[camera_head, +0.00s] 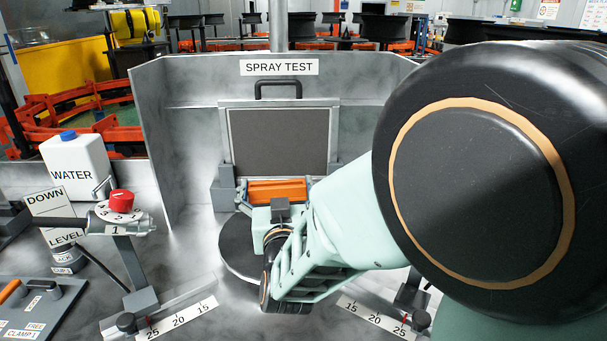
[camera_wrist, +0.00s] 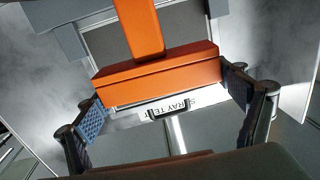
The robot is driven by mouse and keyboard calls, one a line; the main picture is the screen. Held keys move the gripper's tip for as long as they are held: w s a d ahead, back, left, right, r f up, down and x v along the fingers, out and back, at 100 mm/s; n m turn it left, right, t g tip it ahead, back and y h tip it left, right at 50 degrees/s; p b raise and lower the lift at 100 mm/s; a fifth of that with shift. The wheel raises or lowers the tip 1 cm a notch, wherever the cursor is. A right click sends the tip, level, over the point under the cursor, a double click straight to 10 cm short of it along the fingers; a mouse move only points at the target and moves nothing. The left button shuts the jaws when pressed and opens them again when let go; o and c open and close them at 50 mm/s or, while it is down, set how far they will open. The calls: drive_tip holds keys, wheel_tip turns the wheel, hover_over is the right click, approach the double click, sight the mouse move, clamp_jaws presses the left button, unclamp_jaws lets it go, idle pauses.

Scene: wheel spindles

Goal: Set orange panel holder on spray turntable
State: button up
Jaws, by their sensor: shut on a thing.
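The orange panel holder (camera_head: 277,189) is in front of the spray booth's dark framed panel. In the wrist view, the holder (camera_wrist: 160,72) shows a wide bar with a narrower orange arm rising from it. My gripper (camera_head: 278,206) is shut on the wide bar, with a finger pad at each end in the wrist view (camera_wrist: 165,100). The round dark spray turntable (camera_head: 238,258) lies below, partly hidden by my arm. The holder appears above the back part of the turntable; I cannot tell whether they touch.
The booth's grey walls (camera_head: 190,130) stand behind and to the left, with a SPRAY TEST sign (camera_head: 279,67). A framed dark panel (camera_head: 279,140) stands behind the holder. A red knob (camera_head: 121,201) and a white WATER container (camera_head: 77,165) are at left. My arm hides the right side.

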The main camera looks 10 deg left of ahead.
drive_tip(key=shift+f+b, duration=0.4)
drive_tip(key=shift+b, duration=0.15)
drive_tip(key=o, duration=1.7)
drive_tip(key=shift+c, duration=0.2)
drive_tip(key=shift+s+f, duration=0.1)
